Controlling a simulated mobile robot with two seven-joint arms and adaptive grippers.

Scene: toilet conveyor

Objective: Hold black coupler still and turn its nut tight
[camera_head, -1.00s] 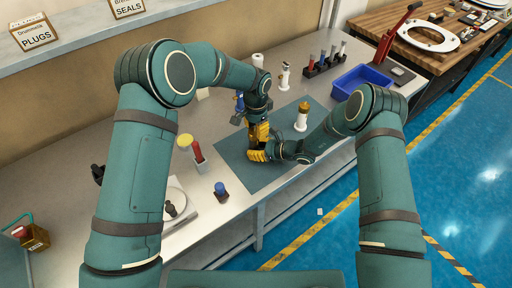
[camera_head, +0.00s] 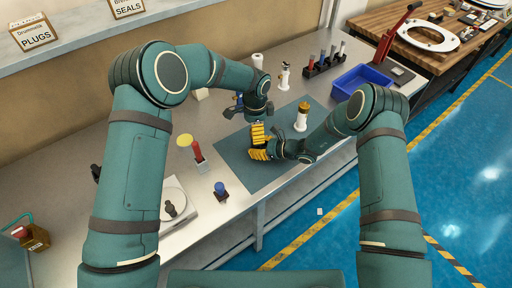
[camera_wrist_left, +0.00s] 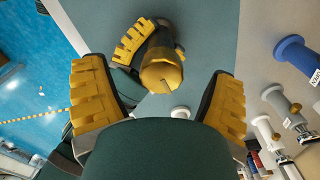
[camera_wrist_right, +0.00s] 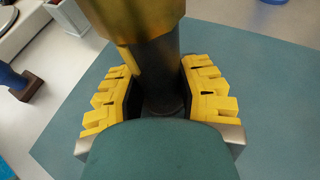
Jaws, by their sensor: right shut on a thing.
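The black coupler (camera_wrist_right: 160,75) stands between the fingers of my right gripper (camera_wrist_right: 158,92), which is shut on its dark body. Its brass nut (camera_wrist_right: 135,15) sits at the top end of the coupler. In the left wrist view the nut (camera_wrist_left: 161,75) shows end-on between and a little beyond the fingers of my left gripper (camera_wrist_left: 155,98). Those fingers are wide apart and do not touch the nut. In the head view my right gripper (camera_head: 263,148) is low over the mat, with my left gripper (camera_head: 257,130) above it. The coupler is mostly hidden there by the yellow fingers.
The grey-green mat (camera_head: 232,160) lies on the bench. A white and brass fitting (camera_head: 301,119) stands right of the grippers. A blue bin (camera_head: 350,83) and a rack (camera_head: 322,65) are behind. A blue-topped part (camera_head: 220,190) and a scale (camera_head: 187,212) stand at the front left.

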